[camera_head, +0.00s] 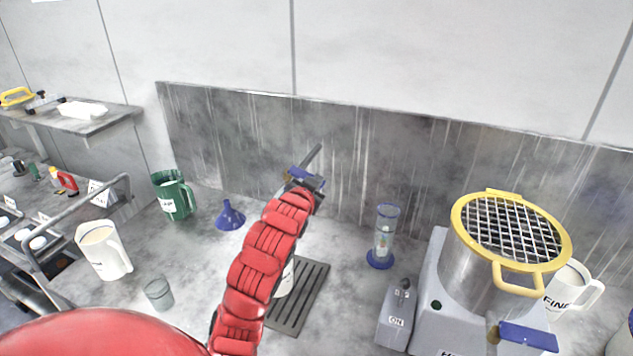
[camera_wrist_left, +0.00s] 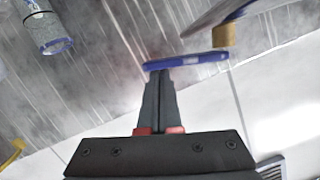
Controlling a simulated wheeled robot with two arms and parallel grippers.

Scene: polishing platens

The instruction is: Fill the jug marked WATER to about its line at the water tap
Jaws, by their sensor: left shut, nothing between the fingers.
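A water tap with a blue lever (camera_head: 306,176) stands by the splashback; the lever and a brass part (camera_wrist_left: 223,36) also show in the left wrist view. My left gripper (camera_head: 308,184) is shut and empty, its fingertips (camera_wrist_left: 160,78) at the lever. Whether they touch it I cannot tell. A white jug (camera_head: 285,280) stands on the dark drain grate (camera_head: 312,288) below the tap, mostly hidden behind my red left arm. Its label, line and water level are hidden, so I cannot read WATER on it. My right gripper is not in view.
A white jug (camera_head: 108,262), a green jug (camera_head: 172,200), a blue funnel (camera_head: 230,216) and a clear beaker (camera_head: 159,294) stand left of my arm.

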